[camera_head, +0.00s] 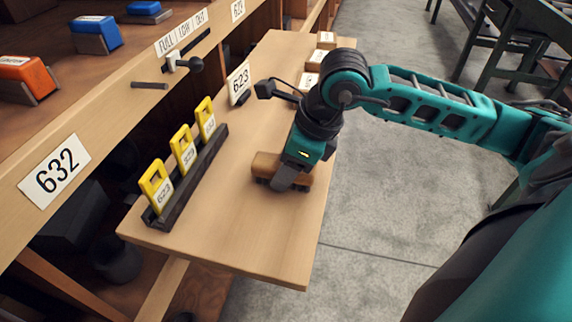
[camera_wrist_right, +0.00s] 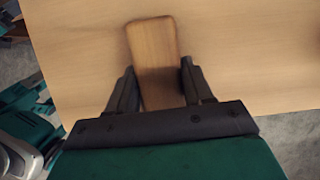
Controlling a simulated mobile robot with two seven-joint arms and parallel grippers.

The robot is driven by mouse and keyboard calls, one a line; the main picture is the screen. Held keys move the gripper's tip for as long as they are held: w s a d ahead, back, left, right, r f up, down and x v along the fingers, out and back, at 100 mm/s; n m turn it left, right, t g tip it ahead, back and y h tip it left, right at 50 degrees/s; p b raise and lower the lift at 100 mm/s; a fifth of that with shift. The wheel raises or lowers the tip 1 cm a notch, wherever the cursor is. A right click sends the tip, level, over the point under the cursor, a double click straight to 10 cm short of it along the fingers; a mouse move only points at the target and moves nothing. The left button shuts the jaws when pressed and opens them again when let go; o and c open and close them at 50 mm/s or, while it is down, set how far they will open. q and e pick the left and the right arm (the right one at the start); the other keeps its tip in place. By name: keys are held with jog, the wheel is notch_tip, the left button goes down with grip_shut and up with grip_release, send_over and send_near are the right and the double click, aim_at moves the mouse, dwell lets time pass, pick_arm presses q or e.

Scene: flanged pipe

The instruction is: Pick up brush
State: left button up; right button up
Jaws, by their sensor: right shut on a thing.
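The brush (camera_head: 267,165) is a brown wooden block with darker bristles under it, on the light wooden board near its right edge. My right gripper (camera_head: 283,182) is over the brush and shut on it. In the right wrist view the brush's wooden back (camera_wrist_right: 152,50) stands out between the two dark fingers of the right gripper (camera_wrist_right: 156,85), one on each side. The brush looks to be at the board's surface; I cannot tell whether it touches. My left gripper is not in view.
The board (camera_head: 235,240) holds a dark rack (camera_head: 190,185) with yellow tags to the left of the brush. A 623 sign (camera_head: 239,82) and several small labelled blocks (camera_head: 314,61) stand farther back. The board's near part is clear. Concrete floor lies to the right.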

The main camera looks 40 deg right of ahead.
jog(key=shift+r+p, duration=0.5)
notch_tip(320, 180, up, 20)
jog(key=f+p, duration=0.1)
jog(key=p, duration=0.3)
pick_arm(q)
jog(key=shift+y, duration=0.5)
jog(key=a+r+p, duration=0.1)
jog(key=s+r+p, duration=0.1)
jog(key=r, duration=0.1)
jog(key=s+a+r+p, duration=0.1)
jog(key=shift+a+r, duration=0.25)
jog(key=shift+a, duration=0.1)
pick_arm(e)
jog(key=w+a+f+n+g+h, duration=0.1)
jog(key=f+n+g, duration=0.3)
jog(key=n, duration=0.9)
jog(key=w+a+f+n+g+h, duration=0.2)
jog(key=f+n, duration=0.4)
jog(key=n, duration=0.8)
jog(key=shift+w+a+n+g, duration=0.3)
jog(key=shift+w+a+g, duration=0.4)
jog(key=shift+w+g, duration=0.15)
jog(key=shift+s, duration=0.15)
